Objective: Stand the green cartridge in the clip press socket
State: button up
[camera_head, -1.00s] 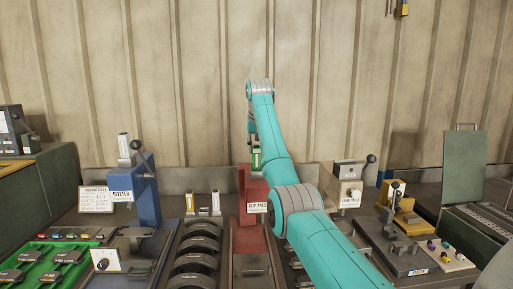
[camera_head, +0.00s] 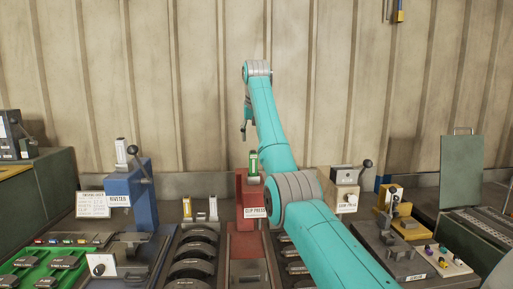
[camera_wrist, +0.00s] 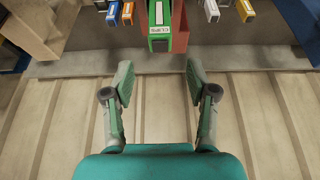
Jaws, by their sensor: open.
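The green cartridge (camera_head: 254,163) stands upright on top of the red clip press (camera_head: 249,186), in its socket as far as I can see. In the wrist view the green cartridge (camera_wrist: 159,28), with its white CLIPS label, shows at the top middle against the red press (camera_wrist: 180,25). My gripper (camera_head: 243,130) is above and behind the press, apart from the cartridge. In the wrist view my gripper (camera_wrist: 159,80) is open and empty, its two fingers wide apart, with the cartridge beyond them. The bottom of the cartridge is hidden in the press.
A blue riveter press (camera_head: 146,190) stands to the left and a cream press (camera_head: 346,190) to the right. Brake shoes (camera_head: 195,252) lie in front. The wall is close behind.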

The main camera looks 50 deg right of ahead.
jog(key=shift+v, duration=2.25)
